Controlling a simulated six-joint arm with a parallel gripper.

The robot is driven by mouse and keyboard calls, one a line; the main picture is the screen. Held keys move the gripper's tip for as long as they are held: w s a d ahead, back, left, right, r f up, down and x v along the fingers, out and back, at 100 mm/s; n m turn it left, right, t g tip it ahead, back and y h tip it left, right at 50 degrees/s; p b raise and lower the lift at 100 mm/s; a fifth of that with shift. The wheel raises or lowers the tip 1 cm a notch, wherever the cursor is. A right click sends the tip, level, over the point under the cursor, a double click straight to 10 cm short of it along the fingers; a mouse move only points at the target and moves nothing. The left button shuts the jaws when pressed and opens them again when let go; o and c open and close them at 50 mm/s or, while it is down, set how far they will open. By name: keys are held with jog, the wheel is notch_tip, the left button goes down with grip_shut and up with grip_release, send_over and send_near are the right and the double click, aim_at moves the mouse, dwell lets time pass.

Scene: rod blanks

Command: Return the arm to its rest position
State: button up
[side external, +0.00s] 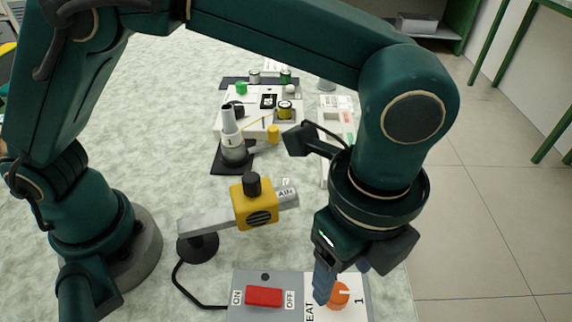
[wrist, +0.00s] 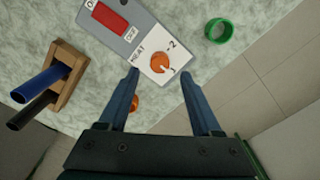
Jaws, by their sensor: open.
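My gripper (side external: 326,288) hangs low over the control box's HEAT end in the side view. In the wrist view its two blue fingers (wrist: 159,74) are apart with nothing held between them. The orange HEAT knob (wrist: 160,64) shows between and just beyond the fingertips; I cannot tell how high the fingers are above it. The knob (side external: 339,294) is partly behind a finger in the side view. The grey control box (side external: 236,284) also carries a red ON/OFF switch (side external: 264,296). The switch is also in the wrist view (wrist: 110,18).
A yellow-headed AIR unit (side external: 254,202) stands behind the box. A grey upright tool (side external: 233,140) and a white tray of small parts (side external: 231,122) are farther back. A wooden block with blue and black rods (wrist: 66,78) and a green ring (wrist: 218,31) flank the box.

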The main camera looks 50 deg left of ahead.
jog(key=shift+r, duration=0.15)
jog(key=w+a+r+n+t+h, duration=0.1)
jog(key=w+a+r+n+t, duration=0.1)
jog(key=a+r+n, duration=0.35)
jog(key=w+a+r+n+t, duration=0.1)
jog(key=w+a+r+n, duration=0.15)
jog(key=a+r, duration=0.5)
jog(key=s+a+f+n+t, duration=0.1)
jog(key=s+a+f+n, duration=0.2)
jog(key=a+n, duration=0.3)
jog(key=s+a+f+n+t+y, duration=0.1)
jog(key=s+a+f+n, duration=0.2)
jog(key=s+a+n, duration=0.2)
jog(key=shift+a+f+n+t, duration=0.25)
jog(key=shift+a+n+t, duration=0.05)
jog(key=shift+a+n, duration=0.1)
